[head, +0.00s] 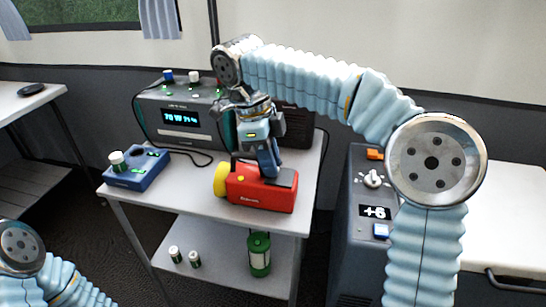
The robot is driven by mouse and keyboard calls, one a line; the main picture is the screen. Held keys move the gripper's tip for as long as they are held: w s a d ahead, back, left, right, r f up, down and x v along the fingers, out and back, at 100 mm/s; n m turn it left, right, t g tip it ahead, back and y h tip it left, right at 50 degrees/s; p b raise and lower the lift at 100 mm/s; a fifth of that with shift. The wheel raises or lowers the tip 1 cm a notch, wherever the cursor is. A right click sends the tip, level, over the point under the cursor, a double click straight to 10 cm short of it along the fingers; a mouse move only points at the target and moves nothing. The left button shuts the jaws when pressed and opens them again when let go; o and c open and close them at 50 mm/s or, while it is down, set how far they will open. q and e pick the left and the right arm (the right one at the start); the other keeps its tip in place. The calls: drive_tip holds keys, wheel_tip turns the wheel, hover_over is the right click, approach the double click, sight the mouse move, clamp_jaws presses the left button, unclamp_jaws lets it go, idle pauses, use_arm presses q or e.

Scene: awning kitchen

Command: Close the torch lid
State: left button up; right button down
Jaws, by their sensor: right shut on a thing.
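The red torch (262,194) lies on its side on the white table top, with its yellow lens end (221,180) to the left. A dark grey lid (286,178) shows at the right part of its top. My right gripper (268,172) reaches down onto the torch from above, with its fingers shut at the lid's left edge. The fingers hide part of the lid, so its exact angle is hard to tell. My left gripper is out of view; only part of that arm shows at the lower left.
A grey device with a lit display (182,118) stands behind the torch. A blue charger (136,170) with a green-and-white cell stands to the left. A green lantern (259,254) and two small cells (185,257) stand on the lower shelf. A dark cabinet (361,240) is to the right.

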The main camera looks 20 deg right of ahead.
drive_tip(key=shift+f, duration=0.1)
idle(0.4)
drive_tip(key=c, duration=1)
unclamp_jaws()
